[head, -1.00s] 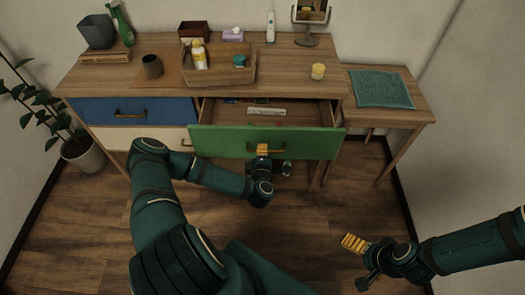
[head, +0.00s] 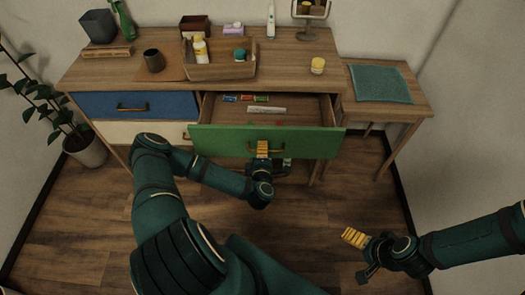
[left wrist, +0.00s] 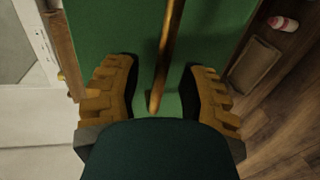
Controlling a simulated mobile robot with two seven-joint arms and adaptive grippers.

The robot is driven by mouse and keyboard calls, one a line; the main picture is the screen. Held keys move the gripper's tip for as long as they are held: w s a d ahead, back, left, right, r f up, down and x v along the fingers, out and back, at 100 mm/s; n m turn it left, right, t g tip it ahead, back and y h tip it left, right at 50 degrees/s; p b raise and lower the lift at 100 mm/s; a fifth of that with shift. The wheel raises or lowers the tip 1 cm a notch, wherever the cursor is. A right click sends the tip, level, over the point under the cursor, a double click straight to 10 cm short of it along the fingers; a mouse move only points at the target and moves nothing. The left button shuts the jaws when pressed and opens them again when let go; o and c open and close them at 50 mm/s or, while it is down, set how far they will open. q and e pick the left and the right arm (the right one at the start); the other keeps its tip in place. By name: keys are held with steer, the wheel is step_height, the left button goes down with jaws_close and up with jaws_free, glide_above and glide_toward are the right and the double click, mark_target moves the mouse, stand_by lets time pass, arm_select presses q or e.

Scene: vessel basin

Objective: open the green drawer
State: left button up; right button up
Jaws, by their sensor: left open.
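The green drawer (head: 222,141) stands pulled out from the dresser, its inside showing in the head view. Several small coloured packets and a pale bar-shaped item (head: 266,110) lie in it. Its brass handle (head: 280,149) is on the front, and it also shows in the left wrist view (left wrist: 170,55). My left gripper (head: 263,150) is at the drawer front. In the left wrist view its fingers (left wrist: 160,92) are apart, one on each side of the handle bar, with gaps. My right gripper (head: 355,238) is over the floor at the right, away from the drawer; its finger spacing is unclear.
A blue drawer (head: 165,106) and a cream drawer (head: 160,134) are shut at the left. The dresser top holds a wooden tray (head: 219,72), a dark cup (head: 154,62) and a yellow jar (head: 318,66). A side table (head: 420,108) stands right; a plant (head: 88,150) left.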

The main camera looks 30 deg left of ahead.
arm_select(q)
steer(key=v, duration=1.1)
steer(key=shift+s, duration=0.35)
steer(key=shift+d, duration=0.1)
steer(key=w+d+f+m+g+h, duration=0.2)
steer(key=d+m+h, duration=0.9)
steer(key=d+m, duration=0.15)
steer(key=s+d+r+m+g+h, duration=0.1)
steer(key=s+d+r+m+g, duration=0.2)
steer(key=s+m+g, duration=0.4)
steer(key=m+g, duration=0.2)
steer(key=m, duration=0.1)
steer(key=shift+s+d+r+g, duration=0.15)
steer(key=shift+s+r+g, duration=0.05)
steer(key=shift+r+g, duration=0.1)
